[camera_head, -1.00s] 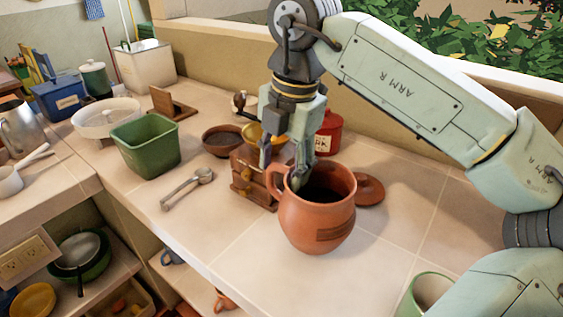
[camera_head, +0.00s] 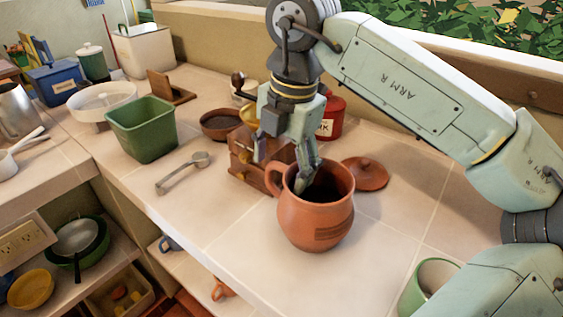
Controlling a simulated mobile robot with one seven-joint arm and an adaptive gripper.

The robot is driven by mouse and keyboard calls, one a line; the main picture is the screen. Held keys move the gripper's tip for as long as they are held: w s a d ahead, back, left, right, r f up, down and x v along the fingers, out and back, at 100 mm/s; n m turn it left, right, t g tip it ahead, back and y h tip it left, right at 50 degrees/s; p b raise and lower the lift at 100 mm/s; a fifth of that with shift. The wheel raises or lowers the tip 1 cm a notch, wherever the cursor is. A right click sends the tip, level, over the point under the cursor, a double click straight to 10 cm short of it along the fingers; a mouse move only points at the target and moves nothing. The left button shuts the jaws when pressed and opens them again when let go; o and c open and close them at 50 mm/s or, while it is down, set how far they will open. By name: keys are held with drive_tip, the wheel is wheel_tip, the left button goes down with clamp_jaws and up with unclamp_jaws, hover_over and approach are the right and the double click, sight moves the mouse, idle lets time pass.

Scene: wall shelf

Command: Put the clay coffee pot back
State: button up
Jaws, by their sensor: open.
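The clay coffee pot (camera_head: 312,222) is a round terracotta jug with a handle on its left side and a darker patch low on its front. It stands upright and uncovered on the tiled counter. A clay lid (camera_head: 366,172) with a small knob lies on the counter just behind and right of it. My gripper (camera_head: 280,172) points down at the pot's back left rim. One finger is at the pot's mouth and the other is left of it, near the handle. The jaws are open; whether they touch the pot cannot be told.
A wooden coffee grinder (camera_head: 250,162) stands close behind and left of the pot. A metal scoop (camera_head: 185,172), a green bin (camera_head: 142,128), a brown bowl (camera_head: 220,125) and a red tin (camera_head: 333,117) are further back. A green cup (camera_head: 430,285) stands at front right. Shelves lie below the counter edge.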

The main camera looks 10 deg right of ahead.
drive_tip(key=shift+r, duration=0.15)
wheel_tip(320, 180, up, 12)
drive_tip(key=s+d+b, duration=0.1)
idle(0.5)
